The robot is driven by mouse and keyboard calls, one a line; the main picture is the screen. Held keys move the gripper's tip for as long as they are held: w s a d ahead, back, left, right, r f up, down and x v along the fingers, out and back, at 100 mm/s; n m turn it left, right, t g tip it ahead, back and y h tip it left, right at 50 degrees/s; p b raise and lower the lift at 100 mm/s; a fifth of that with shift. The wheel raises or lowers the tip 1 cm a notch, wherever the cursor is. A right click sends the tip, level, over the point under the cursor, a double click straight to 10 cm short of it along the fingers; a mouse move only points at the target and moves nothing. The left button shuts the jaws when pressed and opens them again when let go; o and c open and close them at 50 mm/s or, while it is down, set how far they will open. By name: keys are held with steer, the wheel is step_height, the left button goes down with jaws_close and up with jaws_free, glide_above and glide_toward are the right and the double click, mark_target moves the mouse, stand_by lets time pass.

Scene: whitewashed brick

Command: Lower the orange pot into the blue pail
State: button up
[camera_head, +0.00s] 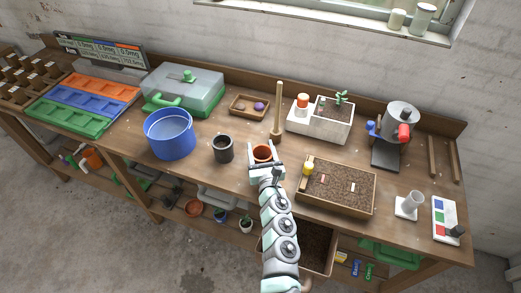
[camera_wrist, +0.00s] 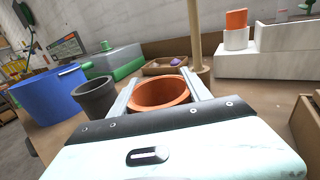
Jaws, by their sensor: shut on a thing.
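The orange pot (camera_head: 262,152) is a small terracotta pot, upright, between the fingers of my gripper (camera_head: 264,155). In the wrist view the orange pot (camera_wrist: 160,93) shows its open, empty-looking rim, with one finger along each side. My gripper (camera_wrist: 165,92) is shut on it. I cannot tell whether its base touches the bench. The blue pail (camera_head: 170,137) stands on the bench to the left, beyond a dark grey pot, and its open top faces up. In the wrist view the blue pail (camera_wrist: 50,95) is at the far left.
The dark grey pot (camera_head: 223,149) stands between my gripper and the pail. A wooden post (camera_head: 278,110) rises behind the orange pot. A soil tray (camera_head: 345,190) lies to the right. A green-and-grey box (camera_head: 185,88) stands behind the pail. Some bare bench lies in front of the pail.

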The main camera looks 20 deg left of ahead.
steer(key=shift+f, duration=0.15)
steer(key=o, duration=1.5)
